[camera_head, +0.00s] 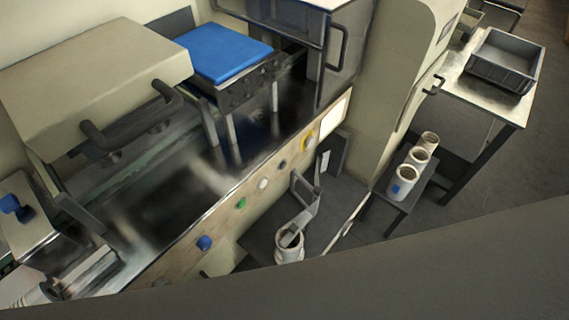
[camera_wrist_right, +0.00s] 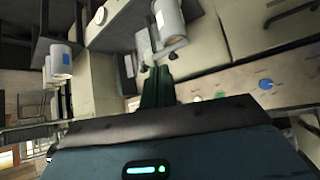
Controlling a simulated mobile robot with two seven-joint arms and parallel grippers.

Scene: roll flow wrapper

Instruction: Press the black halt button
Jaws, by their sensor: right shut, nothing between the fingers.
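The black halt button (camera_head: 283,163) is a small dark knob on the wooden front panel (camera_head: 222,221) of the machine in the head view. It sits between a white button (camera_head: 263,183) and a yellow-based button (camera_head: 308,141). In the right wrist view, my right gripper (camera_wrist_right: 158,72) is shut and empty, its dark fingers pointing toward the machine front. I cannot make out the black button in that view; the fingers may hide it. The white button (camera_wrist_right: 197,100) shows just right of the fingers. Neither gripper shows in the head view.
Green (camera_head: 241,203) and blue (camera_head: 204,242) buttons share the panel. A grey bracket (camera_head: 305,205) and white canister (camera_head: 289,254) stand in front of it. More white canisters (camera_head: 404,179) stand on a low bench. A grey crate (camera_head: 503,61) sits on a table.

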